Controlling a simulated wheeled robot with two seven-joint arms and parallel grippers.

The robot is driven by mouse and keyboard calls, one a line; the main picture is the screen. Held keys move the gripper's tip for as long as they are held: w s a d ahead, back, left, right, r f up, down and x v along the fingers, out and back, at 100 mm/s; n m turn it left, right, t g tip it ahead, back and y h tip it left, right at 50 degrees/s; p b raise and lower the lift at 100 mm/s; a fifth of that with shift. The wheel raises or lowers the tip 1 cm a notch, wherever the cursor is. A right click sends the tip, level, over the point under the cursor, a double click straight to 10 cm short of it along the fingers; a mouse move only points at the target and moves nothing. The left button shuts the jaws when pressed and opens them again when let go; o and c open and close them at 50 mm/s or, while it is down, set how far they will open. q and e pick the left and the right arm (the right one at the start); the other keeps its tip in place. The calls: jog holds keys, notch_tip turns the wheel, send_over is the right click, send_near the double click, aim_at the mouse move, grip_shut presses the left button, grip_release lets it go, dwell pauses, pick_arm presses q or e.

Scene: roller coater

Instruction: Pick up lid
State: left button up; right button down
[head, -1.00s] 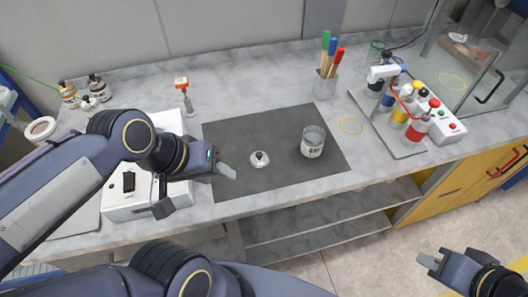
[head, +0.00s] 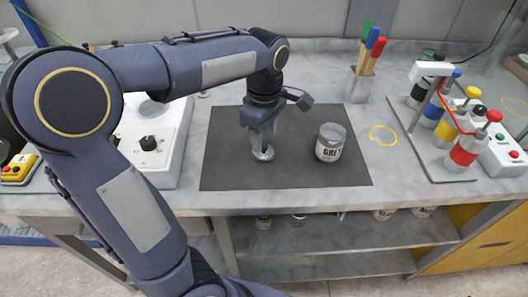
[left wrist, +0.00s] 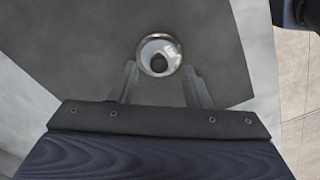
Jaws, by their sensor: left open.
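The lid (head: 263,154) is a small, round, shiny piece with a dark knob, lying on the dark grey mat (head: 225,175). My left gripper (head: 260,142) points down over the lid in the head view and partly hides it. In the left wrist view the lid (left wrist: 159,55) shows at the tips of the left gripper's two spread fingers (left wrist: 160,82). The fingers are open with nothing held between them. My right gripper is out of view.
A white device with a black knob (head: 150,150) stands left of the mat. A cup of colored-handled tools (head: 362,82) stands behind the mat's right side. A rack of colored bottles (head: 457,120) is at right. The mat's front is clear.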

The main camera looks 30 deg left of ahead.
aim_at(264, 145)
pick_arm(q)
jog(key=shift+f, duration=1.55)
jog(key=shift+c, duration=0.4)
grip_shut()
jog(key=shift+r, duration=0.1)
